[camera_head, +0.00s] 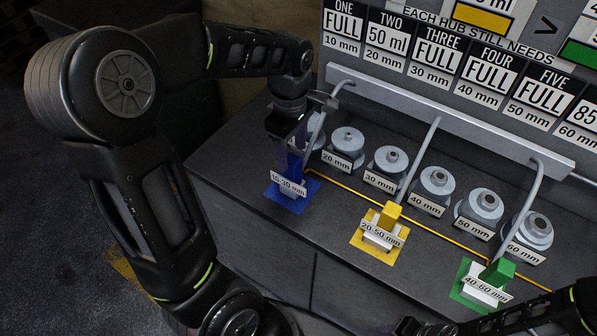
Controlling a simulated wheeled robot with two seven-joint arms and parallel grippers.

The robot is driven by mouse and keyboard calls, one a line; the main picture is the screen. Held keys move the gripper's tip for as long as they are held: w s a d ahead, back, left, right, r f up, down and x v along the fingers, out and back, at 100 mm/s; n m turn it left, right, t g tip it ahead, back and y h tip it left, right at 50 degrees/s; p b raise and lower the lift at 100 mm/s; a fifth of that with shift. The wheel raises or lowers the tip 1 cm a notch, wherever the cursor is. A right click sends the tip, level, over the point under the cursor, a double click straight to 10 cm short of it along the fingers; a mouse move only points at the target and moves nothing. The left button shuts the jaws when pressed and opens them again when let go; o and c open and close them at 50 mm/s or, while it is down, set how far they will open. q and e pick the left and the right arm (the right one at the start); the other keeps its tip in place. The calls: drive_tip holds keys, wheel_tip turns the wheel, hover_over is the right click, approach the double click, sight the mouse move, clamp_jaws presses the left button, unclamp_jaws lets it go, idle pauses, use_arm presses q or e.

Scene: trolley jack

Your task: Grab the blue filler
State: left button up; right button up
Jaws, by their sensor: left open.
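The blue filler (294,165) stands upright on a blue square pad (271,191) at the left end of the bench, behind a white label reading 10-30 mm (288,185). My left gripper (287,145) is open and points down at the filler's upper part. The gripper and its dark wrist hide part of the filler, and I cannot tell whether the fingers touch it. Part of my right arm (530,315) shows at the bottom right edge; its gripper fingers are not visible.
A yellow filler (390,215) and a green filler (498,272) stand on their own pads to the right. Several grey hubs (391,160) line the bench behind a yellow rail (440,233). Grey curved pipes (420,155) come down from a bar (450,120).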

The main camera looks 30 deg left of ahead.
sight(293, 170)
use_arm(q)
drive_tip(key=shift+f, duration=0.1)
drive_tip(key=shift+f, duration=1.25)
wheel_tip(293, 170, down, 5)
drive_tip(key=shift+w+f+p, duration=0.1)
drive_tip(key=shift+w+p, duration=0.05)
drive_tip(key=shift+p, duration=0.55)
drive_tip(key=shift+c, duration=0.2)
clamp_jaws()
idle(0.5)
